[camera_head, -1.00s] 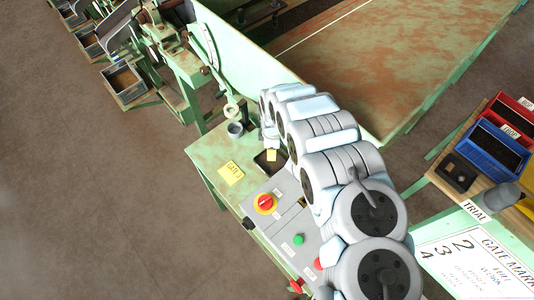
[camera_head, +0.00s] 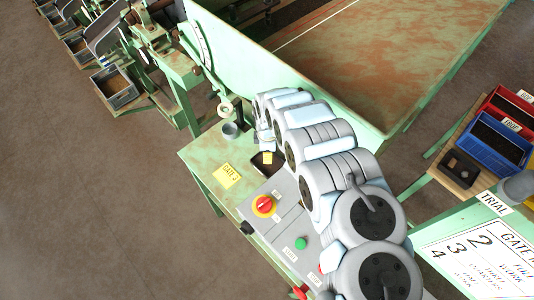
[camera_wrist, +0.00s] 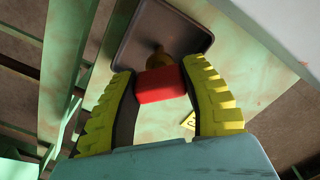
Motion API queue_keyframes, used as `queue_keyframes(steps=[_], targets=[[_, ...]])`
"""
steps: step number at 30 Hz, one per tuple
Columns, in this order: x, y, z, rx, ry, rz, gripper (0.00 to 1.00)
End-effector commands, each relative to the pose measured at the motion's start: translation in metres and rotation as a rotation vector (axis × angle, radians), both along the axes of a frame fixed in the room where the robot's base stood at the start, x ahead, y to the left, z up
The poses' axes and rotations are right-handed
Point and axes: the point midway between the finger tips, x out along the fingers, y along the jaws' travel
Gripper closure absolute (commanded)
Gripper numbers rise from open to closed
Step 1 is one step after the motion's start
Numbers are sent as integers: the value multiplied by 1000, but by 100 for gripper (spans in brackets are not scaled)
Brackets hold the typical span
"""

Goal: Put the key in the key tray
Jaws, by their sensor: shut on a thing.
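In the wrist view my gripper (camera_wrist: 168,90) has its two yellow ribbed fingers closed on the key (camera_wrist: 160,84). The key shows as a red block between the fingers, with a brass-coloured part beyond it. The brass part overlaps the key tray (camera_wrist: 195,33), a dark tray with a grey rim; I cannot tell whether it touches. In the head view the key tray (camera_head: 258,168) is on the green bench beside the grey control panel, partly covered by my arm, with a yellow patch at it.
A yellow "GATE 3" card (camera_head: 227,176) and a grey cup (camera_head: 231,130) are on the bench. The control panel (camera_head: 285,215) carries a red-and-yellow knob (camera_head: 263,206) and a green button (camera_head: 301,243). Blue (camera_head: 492,142) and red bins stand at right.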

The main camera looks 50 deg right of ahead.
Motion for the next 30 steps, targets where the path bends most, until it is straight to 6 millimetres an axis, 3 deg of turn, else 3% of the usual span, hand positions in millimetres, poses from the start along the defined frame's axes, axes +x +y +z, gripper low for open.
queue_keyframes(steps=[6, 7, 9, 19, 30], targets=[[0, 0, -3, 1, -1, 0, 93], [0, 0, -3, 1, -1, 0, 49], [0, 0, -3, 0, 0, 0, 32], [0, 0, -1, -1, -1, 0, 32], [2, -1, 22, -3, -3, 3, 32]])
